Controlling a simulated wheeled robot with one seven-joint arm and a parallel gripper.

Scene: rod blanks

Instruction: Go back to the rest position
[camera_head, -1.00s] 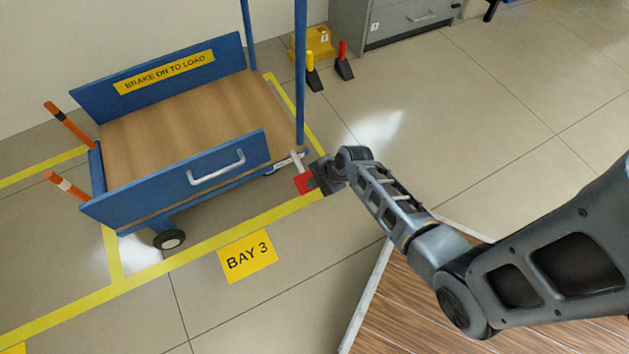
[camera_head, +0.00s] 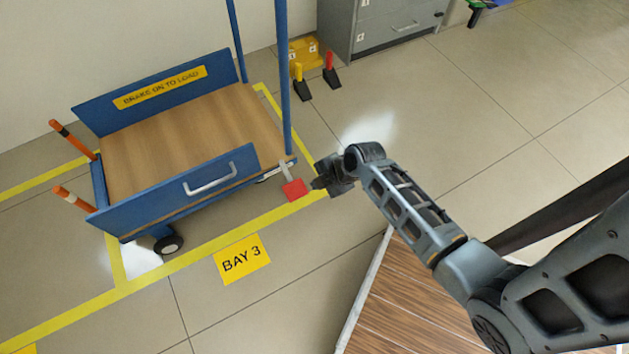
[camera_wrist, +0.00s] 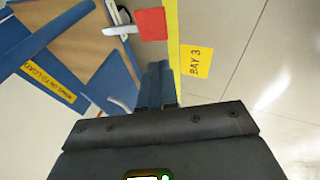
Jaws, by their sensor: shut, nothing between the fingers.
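My gripper (camera_head: 318,184) is shut and empty. In the head view it is just right of the red pedal (camera_head: 294,190) at the corner of a blue cart (camera_head: 228,172), with a small gap between them. In the wrist view my gripper's fingers (camera_wrist: 158,72) are together, and the red pedal (camera_wrist: 151,24) shows beyond their tips on a pale lever. My arm reaches in from the right.
The cart has a bare wooden deck (camera_head: 180,145) and blue posts. Yellow floor lines surround it, with a BAY 3 sign (camera_head: 242,259) in front. A grey cabinet (camera_head: 385,30) and two wedges with red and yellow handles (camera_head: 331,76) stand behind.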

